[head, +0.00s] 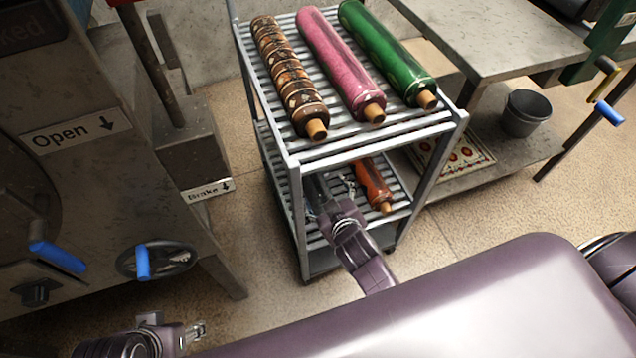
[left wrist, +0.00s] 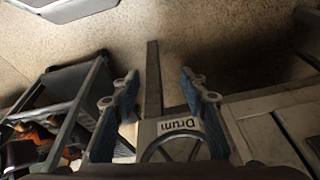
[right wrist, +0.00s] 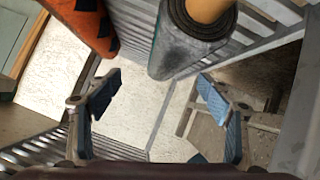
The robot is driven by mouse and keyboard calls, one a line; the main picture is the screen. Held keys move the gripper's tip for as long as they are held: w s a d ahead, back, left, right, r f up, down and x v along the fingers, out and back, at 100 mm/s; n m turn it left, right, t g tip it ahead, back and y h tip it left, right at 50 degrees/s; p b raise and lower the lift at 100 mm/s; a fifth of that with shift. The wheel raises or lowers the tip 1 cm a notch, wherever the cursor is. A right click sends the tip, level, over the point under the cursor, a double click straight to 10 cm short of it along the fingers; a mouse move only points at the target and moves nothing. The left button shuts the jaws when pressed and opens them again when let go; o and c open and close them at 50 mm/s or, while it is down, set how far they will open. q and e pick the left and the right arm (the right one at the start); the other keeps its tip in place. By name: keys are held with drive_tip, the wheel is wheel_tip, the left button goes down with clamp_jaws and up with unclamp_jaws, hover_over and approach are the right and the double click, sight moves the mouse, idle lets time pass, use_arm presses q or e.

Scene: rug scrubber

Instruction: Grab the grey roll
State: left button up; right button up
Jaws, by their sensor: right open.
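The grey roll (right wrist: 182,48) shows end-on in the right wrist view, dark grey around a wooden core. It lies on a slatted shelf beside an orange roll (right wrist: 88,22). In the head view I cannot clearly tell the grey roll from my gripper on the cart's lower shelf. My right gripper (right wrist: 157,92) is open and empty, its fingers apart on either side of and short of the roll's near end. In the head view, my right gripper (head: 332,192) reaches into the lower shelf. My left gripper (left wrist: 157,98) is open and empty, away from the cart.
The metal cart's upper shelf (head: 345,150) sits above my right gripper and carries a brown patterned roll (head: 288,78), a pink roll (head: 340,63) and a green roll (head: 388,52). A machine with a handwheel (head: 157,260) stands left. A table with a bucket (head: 526,113) below is right.

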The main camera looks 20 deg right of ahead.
sight(314, 184)
drive_tip(key=shift+w+a+f+t+y, duration=0.3)
drive_tip(key=shift+w+a, duration=0.15)
drive_tip(key=shift+a, duration=0.1)
drive_tip(key=b+x, duration=0.1)
drive_tip(key=x, duration=0.1)
drive_tip(key=b+x, duration=0.1)
drive_tip(key=x, duration=0.1)
drive_tip(key=shift+s+f, duration=0.15)
drive_tip(key=shift+f, duration=0.1)
drive_tip(key=b+x, duration=0.1)
drive_tip(key=x, duration=0.2)
drive_tip(key=shift+s+f, duration=0.1)
drive_tip(key=shift+w+f, duration=0.1)
drive_tip(key=shift+w, duration=0.1)
use_arm(q)
drive_tip(key=w+d+t, duration=0.2)
drive_tip(key=w+t, duration=0.1)
drive_tip(key=w, duration=0.4)
drive_tip(key=shift+d+f+h, duration=0.2)
drive_tip(key=shift+d+h, duration=0.05)
drive_tip(key=shift+h, duration=0.15)
use_arm(e)
drive_tip(key=shift+c, duration=0.4)
drive_tip(key=c, duration=1.8)
drive_tip(key=shift+w, duration=0.1)
clamp_jaws()
use_arm(q)
drive_tip(key=shift+s, duration=0.1)
use_arm(e)
drive_tip(key=shift+r, duration=0.25)
